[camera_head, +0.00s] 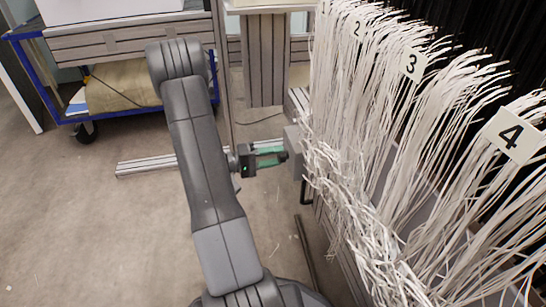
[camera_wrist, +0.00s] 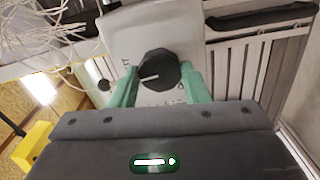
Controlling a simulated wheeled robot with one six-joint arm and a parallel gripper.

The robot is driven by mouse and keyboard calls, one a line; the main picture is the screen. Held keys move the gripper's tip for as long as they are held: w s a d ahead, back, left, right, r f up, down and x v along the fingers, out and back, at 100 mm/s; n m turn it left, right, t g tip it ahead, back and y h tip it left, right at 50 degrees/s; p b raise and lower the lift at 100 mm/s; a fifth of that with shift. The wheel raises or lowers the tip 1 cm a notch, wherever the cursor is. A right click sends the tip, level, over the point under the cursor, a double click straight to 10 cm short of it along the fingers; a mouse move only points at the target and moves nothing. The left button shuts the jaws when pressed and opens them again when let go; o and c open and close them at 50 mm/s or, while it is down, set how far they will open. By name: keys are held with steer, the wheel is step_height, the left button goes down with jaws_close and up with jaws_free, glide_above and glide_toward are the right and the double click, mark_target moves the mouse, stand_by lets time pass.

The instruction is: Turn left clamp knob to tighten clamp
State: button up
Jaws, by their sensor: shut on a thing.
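The left clamp knob (camera_wrist: 158,70) is a round black knob with a pale pointer line, on a light grey plate (camera_wrist: 150,28) in the wrist view. My gripper (camera_wrist: 160,88) has two green fingers, one on each side of the knob, and is shut on it. The pointer line runs to the left and slightly down. In the head view my gripper (camera_head: 270,156) reaches right to the grey clamp housing (camera_head: 294,150) beside the white threads. The knob itself is hard to make out there, between the fingers.
Bundles of white threads (camera_head: 370,130) hang right of my gripper, with number cards such as 3 (camera_head: 412,64) and 4 (camera_head: 512,134). A blue-framed cart (camera_head: 50,85) stands at the back left. A metal profile (camera_head: 146,165) lies on the floor. Floor at the left is clear.

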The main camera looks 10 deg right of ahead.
steer(key=o, duration=1)
steer(key=shift+c, duration=0.2)
steer(key=shift+a, duration=0.5)
steer(key=a+p, duration=0.3)
steer(key=a, duration=0.9)
steer(key=shift+s+a+p, duration=0.25)
steer(key=shift+a+p, duration=0.1)
steer(key=shift+a, duration=0.05)
steer(key=d+b, duration=0.1)
steer(key=d, duration=0.3)
steer(key=d+b, duration=0.1)
steer(key=d, duration=0.4)
steer(key=d+b, duration=0.1)
steer(key=d, duration=0.3)
steer(key=shift+w+d+b, duration=0.25)
steer(key=shift+d+b, duration=0.1)
steer(key=shift+d, duration=0.05)
